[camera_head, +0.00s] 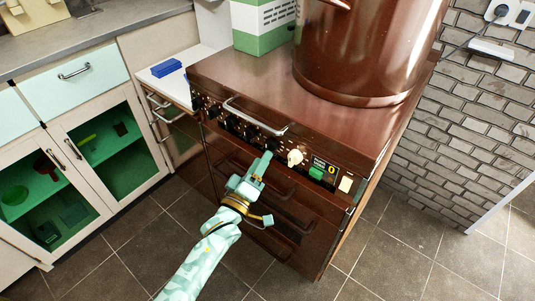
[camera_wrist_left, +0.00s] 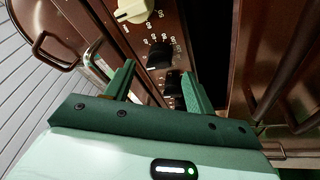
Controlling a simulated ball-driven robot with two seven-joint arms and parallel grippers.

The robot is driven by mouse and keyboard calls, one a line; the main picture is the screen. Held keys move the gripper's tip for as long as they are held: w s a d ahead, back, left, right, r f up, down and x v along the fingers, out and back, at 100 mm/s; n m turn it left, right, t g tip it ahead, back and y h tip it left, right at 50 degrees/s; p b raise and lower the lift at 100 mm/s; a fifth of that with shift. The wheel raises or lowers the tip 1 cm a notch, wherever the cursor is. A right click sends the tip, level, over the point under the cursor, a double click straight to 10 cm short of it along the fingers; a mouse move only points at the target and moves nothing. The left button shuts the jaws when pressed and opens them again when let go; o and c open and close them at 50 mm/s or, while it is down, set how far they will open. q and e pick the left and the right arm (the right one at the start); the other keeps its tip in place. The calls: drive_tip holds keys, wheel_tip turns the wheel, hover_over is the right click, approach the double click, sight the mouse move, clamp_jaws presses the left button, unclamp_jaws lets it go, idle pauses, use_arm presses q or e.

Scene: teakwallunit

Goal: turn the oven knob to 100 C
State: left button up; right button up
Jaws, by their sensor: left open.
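The brown oven (camera_head: 335,215) has a front control panel with a row of knobs. A cream knob (camera_head: 295,157) stands out on the panel; it also shows at the top of the wrist view (camera_wrist_left: 133,10), with its pointer and dial marks partly cut off. A black knob (camera_wrist_left: 160,54) with white marks around it sits below the cream one there, and another black knob (camera_wrist_left: 174,84) lies beyond my fingers. My left gripper (camera_head: 264,162) is open in front of the panel, left of the cream knob. Its fingers (camera_wrist_left: 157,76) appear empty. My right gripper is out of view.
Bar handles (camera_head: 255,118) stick out from the oven front. A large copper pot (camera_head: 360,50) stands on top. Light cabinets with green interiors (camera_head: 95,140) are at left, a brick wall (camera_head: 460,130) at right. The tiled floor (camera_head: 130,245) in front is clear.

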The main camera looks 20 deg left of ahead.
sight(270, 145)
use_arm(q)
drive_tip(key=b+x, duration=0.1)
drive_tip(key=x, duration=0.3)
drive_tip(key=c, duration=0.9)
drive_tip(key=shift+c, duration=0.2)
